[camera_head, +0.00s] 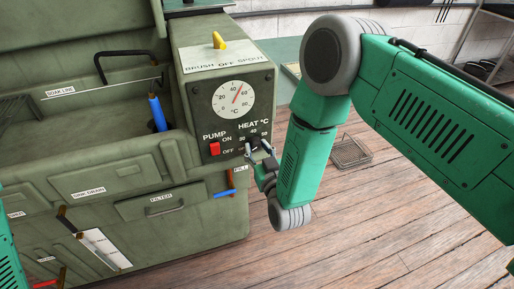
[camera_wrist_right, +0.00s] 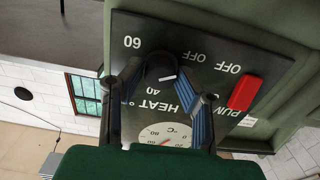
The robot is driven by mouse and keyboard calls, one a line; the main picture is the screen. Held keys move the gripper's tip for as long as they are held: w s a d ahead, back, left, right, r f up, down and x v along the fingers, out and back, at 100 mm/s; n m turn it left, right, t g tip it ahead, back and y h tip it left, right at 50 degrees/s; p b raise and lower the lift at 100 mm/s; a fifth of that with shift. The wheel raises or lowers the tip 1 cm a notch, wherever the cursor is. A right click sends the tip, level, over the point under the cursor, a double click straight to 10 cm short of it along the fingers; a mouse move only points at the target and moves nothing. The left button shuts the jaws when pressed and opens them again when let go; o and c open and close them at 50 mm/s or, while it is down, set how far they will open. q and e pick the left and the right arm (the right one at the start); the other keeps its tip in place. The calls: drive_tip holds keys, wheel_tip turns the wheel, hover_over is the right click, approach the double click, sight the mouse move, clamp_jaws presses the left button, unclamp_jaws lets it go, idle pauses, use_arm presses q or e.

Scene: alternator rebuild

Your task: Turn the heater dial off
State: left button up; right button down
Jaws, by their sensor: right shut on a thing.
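The heater dial (camera_wrist_right: 158,66) is a black knob on the dark control panel below the HEAT °C label. In the right wrist view, which is upside down, its white mark lies on the side near the 40. OFF and 60 are printed around it. My right gripper (camera_wrist_right: 172,82) has its blue-padded fingers around the dial and is shut on it. In the head view the right gripper (camera_head: 260,150) reaches the panel's lower right corner and partly hides the dial. My left gripper is out of view; only some green arm shows at the left edge.
A red pump switch (camera_head: 214,149) sits left of the dial, and a round temperature gauge (camera_head: 234,99) above it. A yellow nozzle (camera_head: 218,41) tops the cabinet. A blue-handled brush (camera_head: 157,113) stands in the washer basin. A wire basket (camera_head: 350,152) lies on the wooden floor.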

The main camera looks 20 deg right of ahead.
drive_tip(key=shift+s+f, duration=0.15)
drive_tip(key=shift+f, duration=0.15)
drive_tip(key=c, duration=1.2)
unclamp_jaws()
drive_tip(key=shift+r, duration=0.1)
drive_tip(key=shift+s+d, duration=0.1)
drive_tip(key=shift+s, duration=5.75)
drive_tip(key=shift+d, duration=0.1)
